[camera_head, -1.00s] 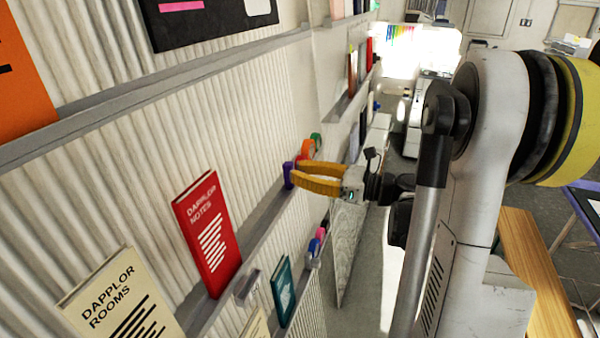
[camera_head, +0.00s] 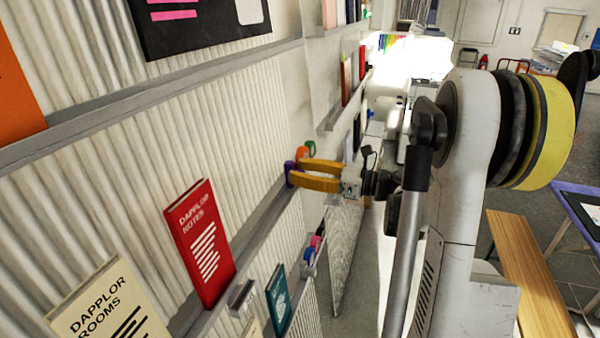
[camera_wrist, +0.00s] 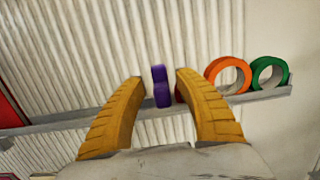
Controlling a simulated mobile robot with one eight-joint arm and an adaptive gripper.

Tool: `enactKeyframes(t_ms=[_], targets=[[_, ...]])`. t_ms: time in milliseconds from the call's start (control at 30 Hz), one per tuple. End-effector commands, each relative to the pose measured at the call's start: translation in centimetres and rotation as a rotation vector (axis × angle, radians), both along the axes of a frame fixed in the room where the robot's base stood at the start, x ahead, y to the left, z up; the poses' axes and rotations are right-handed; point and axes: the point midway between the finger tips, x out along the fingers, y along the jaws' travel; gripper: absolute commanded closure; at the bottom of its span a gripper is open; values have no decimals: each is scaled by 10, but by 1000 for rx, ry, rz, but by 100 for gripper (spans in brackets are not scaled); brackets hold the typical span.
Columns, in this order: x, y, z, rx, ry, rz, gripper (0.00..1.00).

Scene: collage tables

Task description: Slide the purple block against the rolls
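The purple block (camera_wrist: 161,88) stands upright on a narrow grey wall ledge. In the wrist view it shows between my gripper's (camera_wrist: 160,78) two yellow fingers, with a gap on each side. My gripper is open; whether the fingertips reach past the block is hard to tell. To the right on the ledge stand an orange roll (camera_wrist: 225,74) and a green roll (camera_wrist: 268,74), side by side. A dark red thing (camera_wrist: 179,95) is mostly hidden behind the right finger, between block and rolls. In the head view the purple block (camera_head: 289,174) shows at the fingertips.
A red book (camera_head: 200,243) and a cream book (camera_head: 112,308) lean on the same ledge, nearer the head camera. A lower ledge holds a teal book (camera_head: 279,298) and small coloured items (camera_head: 312,250). The wall behind is corrugated white. A wooden bench (camera_head: 528,275) stands at right.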

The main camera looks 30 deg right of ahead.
Motion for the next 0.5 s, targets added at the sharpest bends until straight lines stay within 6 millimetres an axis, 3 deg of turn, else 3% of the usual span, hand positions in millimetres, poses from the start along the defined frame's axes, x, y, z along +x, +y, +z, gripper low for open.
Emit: enactKeyframes(t_ms=[333,500], targets=[[-2,-2,0,0,0,-1,59],[-20,-17,0,0,0,-5,59]])
